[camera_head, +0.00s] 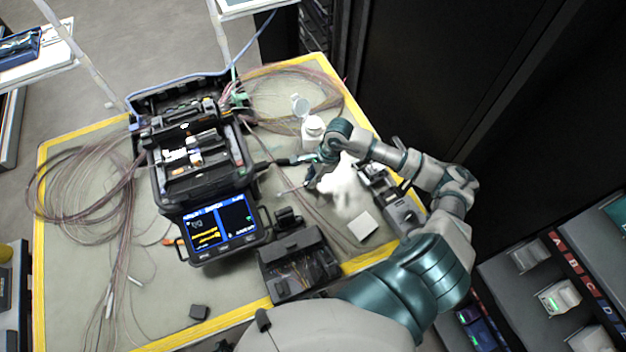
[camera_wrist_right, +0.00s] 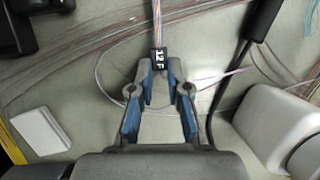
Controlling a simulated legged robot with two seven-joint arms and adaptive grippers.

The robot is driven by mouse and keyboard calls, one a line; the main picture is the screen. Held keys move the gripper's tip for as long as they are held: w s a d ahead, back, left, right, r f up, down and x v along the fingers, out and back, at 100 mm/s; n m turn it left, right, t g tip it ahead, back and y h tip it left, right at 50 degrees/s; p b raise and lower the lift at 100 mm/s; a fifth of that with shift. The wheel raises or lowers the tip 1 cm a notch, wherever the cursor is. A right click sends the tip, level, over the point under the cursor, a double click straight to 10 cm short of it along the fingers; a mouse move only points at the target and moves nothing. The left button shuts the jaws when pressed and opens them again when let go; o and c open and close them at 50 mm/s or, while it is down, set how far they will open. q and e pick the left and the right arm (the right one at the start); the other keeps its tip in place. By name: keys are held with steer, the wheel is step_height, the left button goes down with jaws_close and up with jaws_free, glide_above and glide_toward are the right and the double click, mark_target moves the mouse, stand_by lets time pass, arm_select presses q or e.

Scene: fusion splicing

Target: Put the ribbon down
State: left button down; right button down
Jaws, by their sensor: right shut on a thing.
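My right gripper (camera_head: 308,183) is low over the mat, right of the black fusion splicer (camera_head: 185,165). In the right wrist view my right gripper (camera_wrist_right: 159,78) is shut on the ribbon (camera_wrist_right: 157,22), at a black tag (camera_wrist_right: 159,62) marked 12F. The ribbon runs up out of the picture from the fingertips, and thin coloured fibres spread behind it. Whether the ribbon touches the mat I cannot tell. In the head view the ribbon is too small to make out clearly at the fingers. My left gripper is not in view.
The splicer's lid is open and its screen (camera_head: 219,226) is lit. A black case (camera_head: 299,263) stands in front of it. A white square pad (camera_head: 362,226) and a white bottle (camera_head: 313,127) are near my right arm. Coiled fibres (camera_head: 85,185) lie left.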

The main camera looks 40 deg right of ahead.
steer(key=shift+a+f, duration=0.4)
steer(key=shift+f, duration=0.15)
steer(key=shift+a+r, duration=0.1)
steer(key=shift+a, duration=0.3)
steer(key=shift+d, duration=0.1)
steer(key=c, duration=1.2)
jaws_free()
steer(key=shift+d+f, duration=0.25)
steer(key=shift+d, duration=0.3)
steer(key=shift+o, duration=0.3)
steer(key=shift+d+f, duration=0.1)
steer(key=shift+d, duration=0.1)
steer(key=shift+a+r, duration=0.3)
steer(key=shift+a, duration=0.2)
steer(key=shift+v, duration=1.15)
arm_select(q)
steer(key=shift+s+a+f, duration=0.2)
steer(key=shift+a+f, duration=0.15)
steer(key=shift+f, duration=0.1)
arm_select(e)
steer(key=v, duration=0.9)
steer(key=shift+r, duration=0.35)
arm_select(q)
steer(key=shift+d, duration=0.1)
arm_select(e)
steer(key=shift+d, duration=0.2)
